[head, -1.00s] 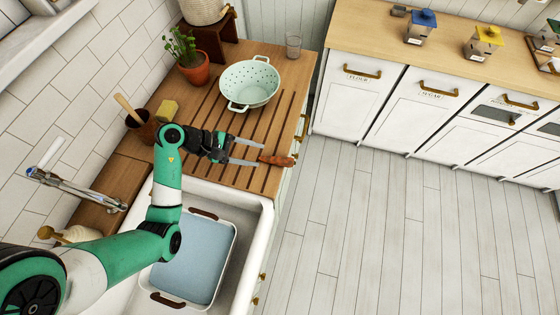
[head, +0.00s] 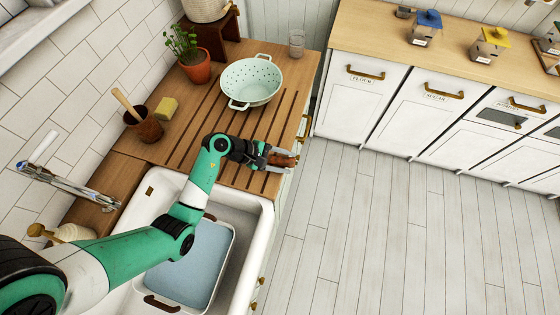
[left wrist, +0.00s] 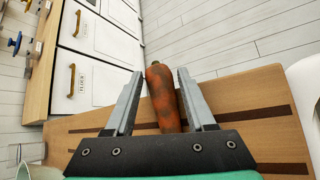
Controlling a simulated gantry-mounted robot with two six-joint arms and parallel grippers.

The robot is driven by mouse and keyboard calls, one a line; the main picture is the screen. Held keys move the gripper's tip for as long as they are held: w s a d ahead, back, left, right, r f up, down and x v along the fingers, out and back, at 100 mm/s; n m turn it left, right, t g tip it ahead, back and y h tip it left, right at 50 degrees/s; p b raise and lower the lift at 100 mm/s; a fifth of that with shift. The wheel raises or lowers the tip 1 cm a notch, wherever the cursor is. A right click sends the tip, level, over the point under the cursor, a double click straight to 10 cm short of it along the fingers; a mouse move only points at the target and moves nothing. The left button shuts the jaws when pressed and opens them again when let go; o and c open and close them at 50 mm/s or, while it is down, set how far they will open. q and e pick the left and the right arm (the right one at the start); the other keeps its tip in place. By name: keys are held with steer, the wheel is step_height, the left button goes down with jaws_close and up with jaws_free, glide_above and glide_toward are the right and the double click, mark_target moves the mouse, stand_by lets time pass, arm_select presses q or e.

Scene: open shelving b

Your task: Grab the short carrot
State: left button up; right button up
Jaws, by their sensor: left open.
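The short carrot (head: 281,159) is orange with dark blotches and lies on the slatted wooden counter near its front edge. It also shows in the left wrist view (left wrist: 162,95), between the two fingers. My left gripper (head: 285,160) is open, with one finger on each side of the carrot. In the left wrist view the left gripper (left wrist: 157,98) shows small gaps between the fingers and the carrot. My right gripper is not in view.
A pale green colander (head: 251,83) stands behind the gripper on the wooden counter (head: 180,125). A yellow sponge (head: 167,108), a brown pot (head: 145,124) and a potted plant (head: 195,67) stand to the left. The white sink (head: 265,222) is in front, holding a tub (head: 200,262).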

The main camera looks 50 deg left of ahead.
arm_select(q)
jaws_close()
steer(key=shift+r, duration=0.1)
stand_by(0.3)
